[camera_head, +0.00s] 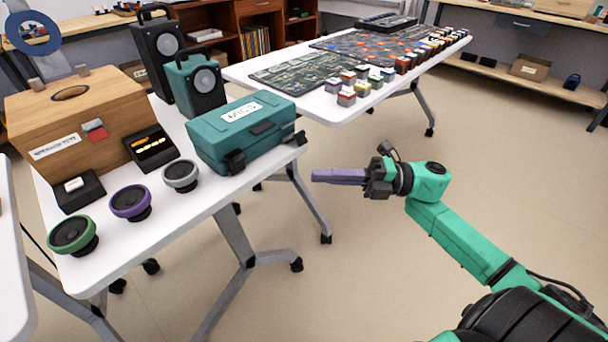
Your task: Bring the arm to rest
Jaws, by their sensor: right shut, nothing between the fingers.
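My right gripper (338,176) has purple fingers and a black body at the end of my green arm. It is shut and empty. It hangs over open floor, to the right of the white table (190,235) and apart from it, with its fingers pointing left. My left gripper is not in view.
The near table holds a teal case (240,135), a wooden box (80,125), two speakers (160,50) and three small round drivers (130,203). A far table (345,85) carries dark boards and several small blocks. The floor (500,150) on the right is clear.

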